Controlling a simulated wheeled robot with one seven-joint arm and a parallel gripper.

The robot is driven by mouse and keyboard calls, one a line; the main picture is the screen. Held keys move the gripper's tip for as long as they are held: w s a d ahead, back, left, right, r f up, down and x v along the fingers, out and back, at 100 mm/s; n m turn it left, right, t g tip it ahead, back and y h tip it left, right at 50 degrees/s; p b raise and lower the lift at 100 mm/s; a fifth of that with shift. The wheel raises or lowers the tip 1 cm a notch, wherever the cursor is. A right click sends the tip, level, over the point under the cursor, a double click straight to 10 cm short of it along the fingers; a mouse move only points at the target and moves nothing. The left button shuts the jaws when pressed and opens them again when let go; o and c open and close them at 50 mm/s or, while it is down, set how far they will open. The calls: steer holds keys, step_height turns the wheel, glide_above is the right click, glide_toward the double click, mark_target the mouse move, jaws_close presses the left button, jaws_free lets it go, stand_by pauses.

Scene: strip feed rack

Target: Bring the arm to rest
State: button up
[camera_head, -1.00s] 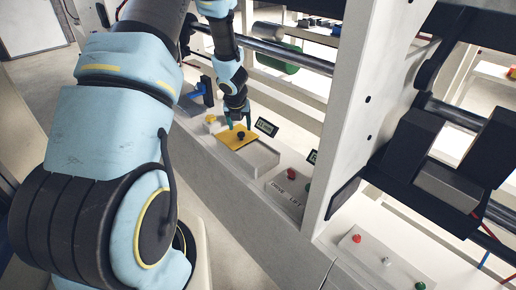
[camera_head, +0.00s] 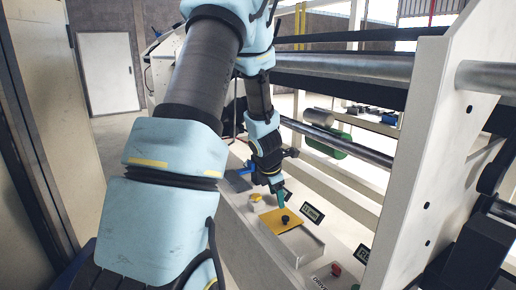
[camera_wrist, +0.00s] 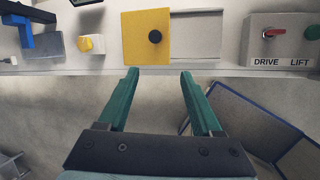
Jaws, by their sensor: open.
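My gripper (camera_head: 277,193) is open and empty. In the wrist view its two green fingers (camera_wrist: 159,78) are spread apart, with bare floor showing between them. The fingertips point toward the edge of the white control ledge. A yellow plate with a black knob (camera_wrist: 146,50) lies just beyond them. In the head view the yellow plate (camera_head: 271,222) sits on the ledge below the gripper. My arm reaches out across the left and middle of the head view.
A drive and lift panel (camera_wrist: 282,45) with a red switch is at right. A yellow knob (camera_wrist: 84,43) and a blue handle (camera_wrist: 26,35) are at left. A white frame upright (camera_head: 425,150) and metal rollers (camera_head: 365,75) stand close to the arm.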

steer(key=s+a+r+m+g+y, duration=0.1)
steer(key=s+a+r+m, duration=0.3)
steer(key=s+m, duration=0.5)
steer(key=s+a+r+m+g+y, duration=0.1)
steer(key=s+a+r+m, duration=0.4)
steer(key=s+a+m, duration=0.4)
steer(key=m, duration=0.5)
steer(key=shift+s+a, duration=0.2)
steer(key=shift+s, duration=0.1)
steer(key=shift+r, duration=0.1)
